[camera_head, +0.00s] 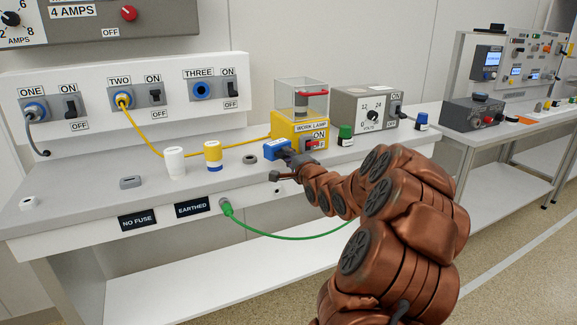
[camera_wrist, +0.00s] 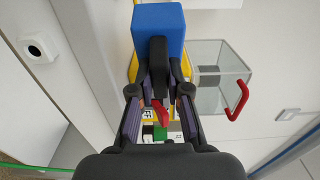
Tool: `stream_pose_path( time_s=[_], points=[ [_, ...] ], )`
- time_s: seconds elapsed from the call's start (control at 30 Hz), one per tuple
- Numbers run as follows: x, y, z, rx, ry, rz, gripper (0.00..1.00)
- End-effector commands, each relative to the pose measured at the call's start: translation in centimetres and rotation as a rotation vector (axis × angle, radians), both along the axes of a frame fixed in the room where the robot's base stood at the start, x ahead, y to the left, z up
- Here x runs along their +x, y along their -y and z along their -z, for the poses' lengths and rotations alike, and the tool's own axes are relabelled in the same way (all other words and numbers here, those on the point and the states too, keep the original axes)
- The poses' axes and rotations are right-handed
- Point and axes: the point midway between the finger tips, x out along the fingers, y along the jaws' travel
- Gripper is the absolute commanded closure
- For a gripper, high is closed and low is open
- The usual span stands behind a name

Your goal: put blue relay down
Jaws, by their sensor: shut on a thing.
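The blue relay (camera_head: 275,149) is a small blue block at my gripper (camera_head: 290,158), in front of the yellow work lamp unit. In the wrist view the blue relay (camera_wrist: 159,28) shows at the top centre. There my gripper (camera_wrist: 158,72) has its two fingers closed on the dark part under the blue block. In the head view the relay is above the bench top (camera_head: 100,192) or near it; I cannot tell whether it touches. My arm hides part of the bench's right side.
The yellow work lamp unit (camera_head: 287,128) with a clear box and red handle stands close behind. A green cable (camera_head: 290,238) hangs in front.

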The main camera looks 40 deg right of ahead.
Motion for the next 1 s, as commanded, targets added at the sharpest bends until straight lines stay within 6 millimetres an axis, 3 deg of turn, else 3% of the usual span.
stream_pose_path(
  time_s=[0.27,0.67,0.7,0.9,1.0],
  points=[
    [0.1,0.1,3.6,0.002,-0.003,-0.001,1.00],
    [0.1,0.1,3.7,0.002,0.001,-0.001,1.00],
    [0.1,0.1,3.8,0.001,0.001,-0.001,0.81],
    [0.1,0.1,3.7,0.001,0.001,-0.001,0.60],
    [0.1,0.1,3.8,0.001,0.000,-0.001,0.59]
  ],
)
